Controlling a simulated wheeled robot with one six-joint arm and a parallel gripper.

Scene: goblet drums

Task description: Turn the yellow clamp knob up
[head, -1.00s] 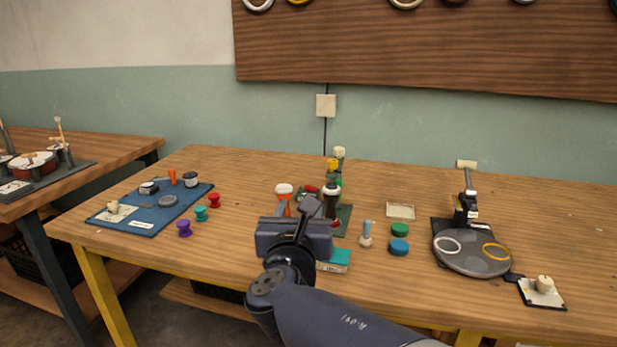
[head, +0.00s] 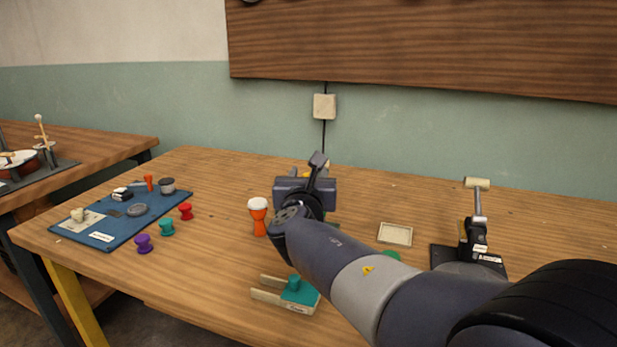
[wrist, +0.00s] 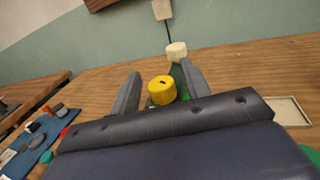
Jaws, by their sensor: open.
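The yellow clamp knob (wrist: 162,91) shows in the wrist view as a short round cap with a small dark mark on top. It lies between the two fingers of my gripper (wrist: 160,68), with a gap on each side. A cream block-like top (wrist: 176,50) and green parts stand just behind it. My gripper (head: 305,183) is open and hides most of the clamp stand in the head view. Which way the knob is turned cannot be told.
An orange goblet drum (head: 258,217) with a white top stands left of my gripper. A blue mat (head: 125,230) with small parts lies at left, with purple, teal and red spools beside it. A shallow tray (head: 395,234) and a black stand (head: 480,240) are at right.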

